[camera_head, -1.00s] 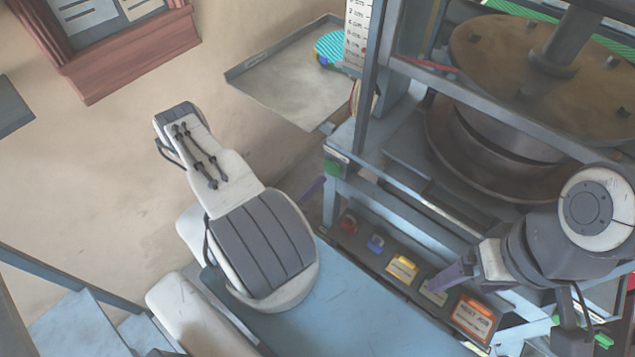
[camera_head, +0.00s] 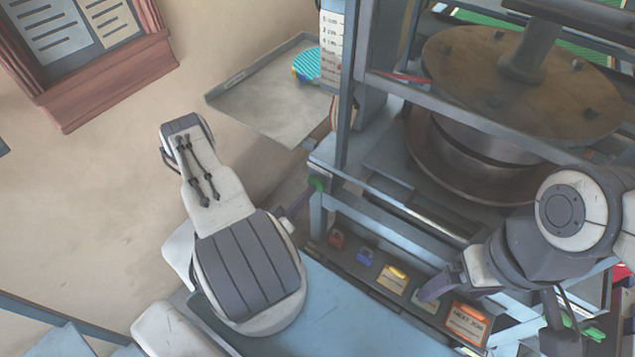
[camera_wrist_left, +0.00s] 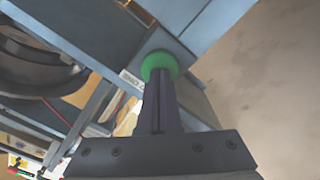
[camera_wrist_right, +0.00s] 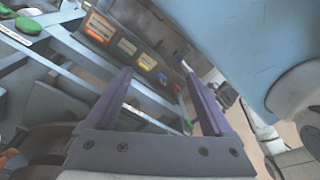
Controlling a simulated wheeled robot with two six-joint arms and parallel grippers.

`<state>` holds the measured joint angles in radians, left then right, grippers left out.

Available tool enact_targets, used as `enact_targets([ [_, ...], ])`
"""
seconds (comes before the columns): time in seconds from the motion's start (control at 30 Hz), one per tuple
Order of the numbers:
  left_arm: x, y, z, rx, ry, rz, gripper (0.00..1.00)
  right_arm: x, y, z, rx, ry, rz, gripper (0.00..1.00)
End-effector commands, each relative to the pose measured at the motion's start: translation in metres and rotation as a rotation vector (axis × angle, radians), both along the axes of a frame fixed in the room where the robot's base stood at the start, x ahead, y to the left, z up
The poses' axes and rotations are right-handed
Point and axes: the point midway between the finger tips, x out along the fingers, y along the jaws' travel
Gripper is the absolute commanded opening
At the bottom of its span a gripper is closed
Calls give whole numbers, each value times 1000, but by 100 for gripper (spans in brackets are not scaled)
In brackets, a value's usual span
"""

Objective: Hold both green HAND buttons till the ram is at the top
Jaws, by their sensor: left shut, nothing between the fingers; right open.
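The left green HAND button (camera_head: 317,184) sits on the press frame's front left corner. My left gripper (camera_head: 298,206) is shut with its tips at this button; in the left wrist view the tips (camera_wrist_left: 159,82) overlap the green dome (camera_wrist_left: 159,64), and I cannot tell whether it is pressed in. My right gripper (camera_head: 455,277) is open and empty above the label shelf. Green parts (camera_head: 583,328) show below the right arm, partly hidden; I cannot tell which is the right button. The ram's round brown plate (camera_head: 500,75) hangs above the metal stack (camera_head: 470,150).
A cm scale (camera_head: 332,45) stands at the press's left, with a red pointer (camera_head: 400,77) near it. A shelf with coloured tags and a NEXT JOB card (camera_head: 467,325) runs along the front. A grey tray (camera_head: 265,105) lies behind; a blue surface (camera_head: 350,320) is in front.

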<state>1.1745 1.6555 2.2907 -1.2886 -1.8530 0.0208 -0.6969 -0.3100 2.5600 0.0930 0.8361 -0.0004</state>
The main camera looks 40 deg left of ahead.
Motion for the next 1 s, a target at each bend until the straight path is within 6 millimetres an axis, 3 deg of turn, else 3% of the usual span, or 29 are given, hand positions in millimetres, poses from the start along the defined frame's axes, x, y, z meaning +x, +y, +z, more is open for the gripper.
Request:
enact_targets([
  [0.83, 2, 0, -1, -1, 2, 1, 0, 0, 0, 3, 0, 0, 0, 86],
  [0.87, 2, 0, -1, -1, 2, 1, 0, 0, 0, 3, 0, 0, 0, 82],
  [1.0, 2, 0, -1, -1, 2, 1, 0, 0, 0, 3, 0, 0, 0, 29],
])
